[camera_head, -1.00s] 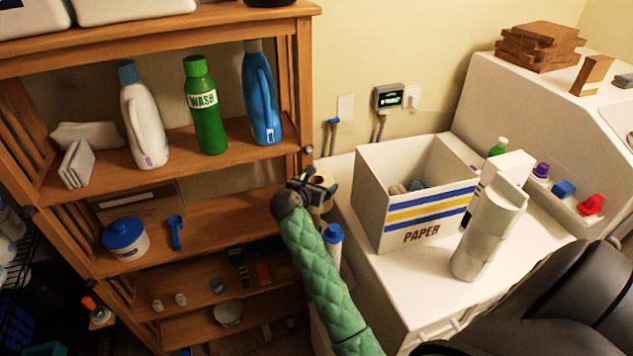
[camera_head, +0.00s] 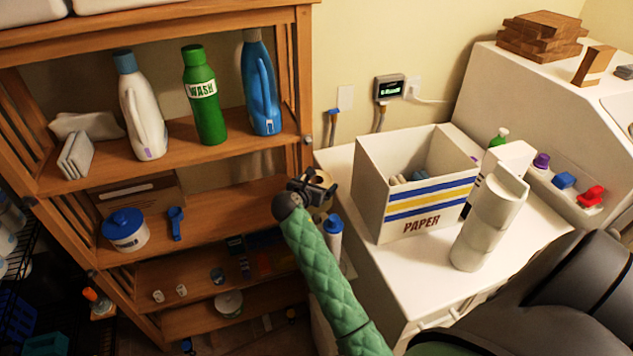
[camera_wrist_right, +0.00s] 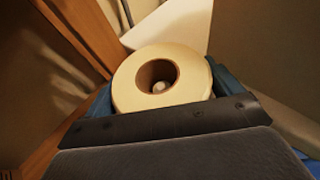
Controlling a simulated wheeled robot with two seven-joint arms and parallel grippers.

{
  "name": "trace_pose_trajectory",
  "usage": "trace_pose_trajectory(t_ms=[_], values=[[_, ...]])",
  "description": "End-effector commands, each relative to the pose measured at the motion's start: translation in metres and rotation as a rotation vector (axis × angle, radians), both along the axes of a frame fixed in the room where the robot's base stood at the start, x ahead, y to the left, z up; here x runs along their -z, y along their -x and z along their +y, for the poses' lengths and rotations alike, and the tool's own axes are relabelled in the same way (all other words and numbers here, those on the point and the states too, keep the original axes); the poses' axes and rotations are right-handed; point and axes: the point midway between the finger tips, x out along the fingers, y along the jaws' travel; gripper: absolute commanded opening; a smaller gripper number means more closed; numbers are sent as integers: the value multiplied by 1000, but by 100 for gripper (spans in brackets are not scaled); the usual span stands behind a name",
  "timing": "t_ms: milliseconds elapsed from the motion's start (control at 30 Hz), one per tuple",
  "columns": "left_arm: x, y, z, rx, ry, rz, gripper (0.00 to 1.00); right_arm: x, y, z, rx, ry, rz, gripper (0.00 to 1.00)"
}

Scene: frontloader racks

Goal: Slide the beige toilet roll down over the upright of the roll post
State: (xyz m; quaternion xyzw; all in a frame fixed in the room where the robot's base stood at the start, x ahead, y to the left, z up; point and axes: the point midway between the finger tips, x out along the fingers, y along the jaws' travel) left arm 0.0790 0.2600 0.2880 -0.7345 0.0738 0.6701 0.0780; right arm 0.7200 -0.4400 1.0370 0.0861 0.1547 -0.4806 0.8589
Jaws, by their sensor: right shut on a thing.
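My right gripper (camera_head: 318,188) is at the end of the green-sleeved arm, between the wooden shelf and the white machine. It is shut on the beige toilet roll (camera_wrist_right: 124,88), which sits between its blue-grey fingers in the right wrist view. In the head view the gripper largely hides the roll. Through the roll's open core I see a pale round tip (camera_wrist_right: 159,87), seemingly the top of the roll post, lying roughly in line with the hole. I cannot tell whether the tip is inside the core or below it. The rest of the post is hidden. My left gripper is not in view.
The wooden shelf (camera_head: 230,212) with bottles stands close on the left. A white box marked PAPER (camera_head: 400,213) and a pale tall container (camera_head: 487,225) stand on the white machine at right. A blue-capped bottle (camera_head: 333,240) is just below the gripper.

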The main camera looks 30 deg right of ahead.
Motion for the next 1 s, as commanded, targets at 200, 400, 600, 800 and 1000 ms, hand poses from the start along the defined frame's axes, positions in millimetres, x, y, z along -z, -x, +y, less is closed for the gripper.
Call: trace_pose_trajectory(t_ms=[200,400,600,800,1000], values=[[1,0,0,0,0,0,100,9,0,0,0,0,0,66],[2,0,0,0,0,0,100,17,0,0,-1,0,0,66],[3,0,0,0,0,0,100,25,0,0,-1,0,0,66],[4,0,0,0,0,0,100,33,0,0,0,0,1,66],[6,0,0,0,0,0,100,41,0,0,0,0,0,66]])
